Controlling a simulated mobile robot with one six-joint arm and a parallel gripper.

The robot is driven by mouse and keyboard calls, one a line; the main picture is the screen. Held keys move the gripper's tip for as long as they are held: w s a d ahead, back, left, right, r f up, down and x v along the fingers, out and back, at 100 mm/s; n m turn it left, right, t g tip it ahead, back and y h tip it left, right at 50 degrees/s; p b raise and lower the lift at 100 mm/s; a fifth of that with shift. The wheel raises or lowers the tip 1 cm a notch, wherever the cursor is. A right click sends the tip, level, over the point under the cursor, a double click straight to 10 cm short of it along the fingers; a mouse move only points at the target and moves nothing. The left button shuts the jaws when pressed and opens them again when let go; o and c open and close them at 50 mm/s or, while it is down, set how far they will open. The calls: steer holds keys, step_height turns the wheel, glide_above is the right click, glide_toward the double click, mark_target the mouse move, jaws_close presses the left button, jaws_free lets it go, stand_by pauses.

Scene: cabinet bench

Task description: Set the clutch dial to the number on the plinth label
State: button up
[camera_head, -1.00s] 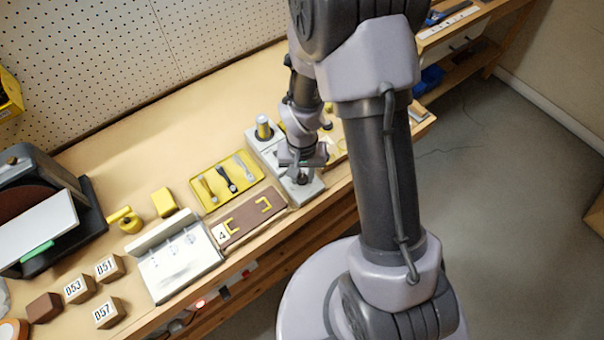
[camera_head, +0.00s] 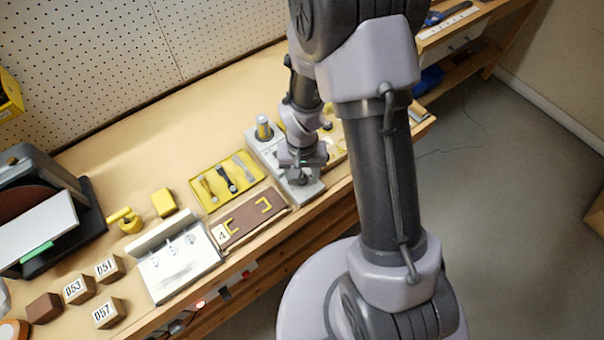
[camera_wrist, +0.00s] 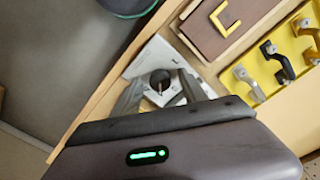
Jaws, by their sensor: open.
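The clutch dial appears to be the small dark round knob (camera_wrist: 160,80) on a light grey block (camera_wrist: 142,64) in the wrist view. Its pointer or setting is too small to read. My gripper (camera_wrist: 162,92) is open, with one finger on each side of the knob; I cannot tell whether either finger touches it. In the head view my gripper (camera_head: 301,176) is low over the front end of the grey block (camera_head: 316,190) and partly hides the dial. A white label reading 4 (camera_head: 220,234) lies at the left end of a brown board (camera_head: 247,218) with yellow brackets.
A metal cylinder (camera_head: 263,130) stands at the block's back end. A white panel (camera_head: 180,270) and several numbered blocks (camera_head: 107,314) are farther left. The bench's front edge is close to my gripper.

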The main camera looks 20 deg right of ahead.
step_height(320, 180, up, 18)
steer(key=p, duration=0.6)
steer(key=shift+f, duration=0.25)
step_height(320, 180, up, 6)
steer(key=t+b, duration=0.3)
steer(key=b, duration=0.2)
glide_above(302, 178)
steer(key=s+a, duration=0.1)
steer(key=s, duration=0.3)
steer(key=s+a+r+m+t+y+b, duration=0.1)
steer(key=s+a+r+t+y+b, duration=0.1)
steer(key=s, duration=0.6)
step_height(302, 178, up, 3)
steer(key=shift+s+a+f+t+b, duration=0.15)
steer(key=shift+s+a+t+b, duration=0.3)
steer(key=shift+b, duration=0.1)
